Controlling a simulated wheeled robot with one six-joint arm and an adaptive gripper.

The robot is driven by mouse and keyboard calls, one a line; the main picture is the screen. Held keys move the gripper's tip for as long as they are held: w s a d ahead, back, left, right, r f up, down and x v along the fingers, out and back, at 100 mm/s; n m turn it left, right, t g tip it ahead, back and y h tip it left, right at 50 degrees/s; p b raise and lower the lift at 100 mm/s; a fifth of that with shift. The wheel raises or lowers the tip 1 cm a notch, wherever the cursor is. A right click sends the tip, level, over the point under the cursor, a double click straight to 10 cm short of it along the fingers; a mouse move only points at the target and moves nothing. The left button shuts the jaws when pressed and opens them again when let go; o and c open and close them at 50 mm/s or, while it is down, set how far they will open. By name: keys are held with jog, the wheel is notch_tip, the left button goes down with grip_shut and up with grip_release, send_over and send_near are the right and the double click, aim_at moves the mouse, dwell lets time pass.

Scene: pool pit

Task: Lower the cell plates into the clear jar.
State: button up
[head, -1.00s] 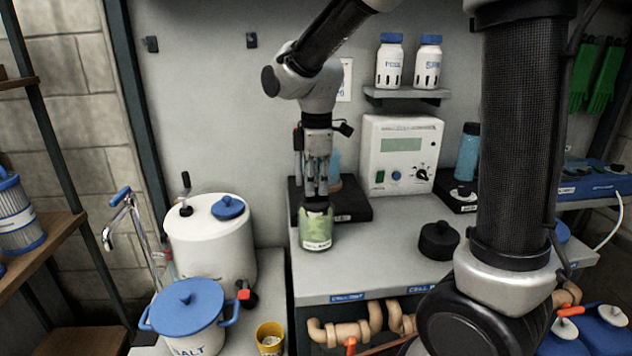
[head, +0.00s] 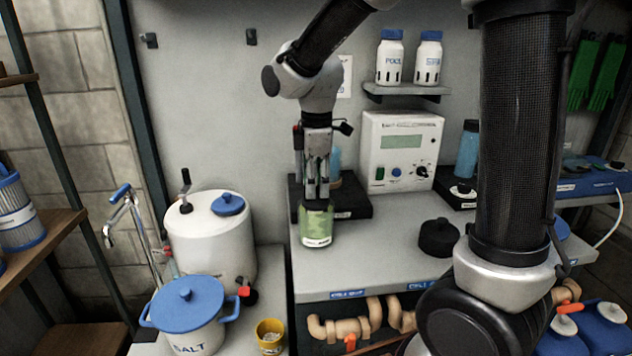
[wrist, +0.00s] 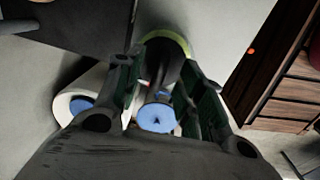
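The clear jar (head: 317,228) stands upright near the left front of the grey counter, with green contents and a pale label. In the wrist view its yellow-green rim (wrist: 178,40) shows beyond the fingers. My gripper (head: 317,190) points straight down just above the jar's mouth. Its two fingers are a small way apart, on either side of a dark piece (wrist: 160,72) that seems to be the cell plates. The piece reaches down to the jar's mouth. The fingers and rim hide its lower part, so I cannot tell how deep it sits.
A white tank (head: 212,240) and a blue-lidded salt pot (head: 188,310) stand left of the jar, with a yellow cup (head: 270,335). A black stand (head: 352,203) is behind the jar. A black lid (head: 438,238) lies to the right. The counter between is clear.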

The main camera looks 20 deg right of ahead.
notch_tip(320, 180, up, 12)
jog(key=shift+s, duration=0.4)
jog(key=shift+a, duration=0.1)
dwell(0.5)
jog(key=s+d+f+m+t, duration=0.1)
jog(key=s+d+f+m, duration=0.1)
jog(key=s+d+m, duration=0.5)
jog(key=s+d+f+m+t, duration=0.2)
jog(key=s+d+m, duration=0.6)
jog(key=s, duration=0.5)
jog(key=shift+f+m+t, duration=0.25)
jog(key=shift+m+t, duration=0.05)
jog(key=shift+m, duration=0.1)
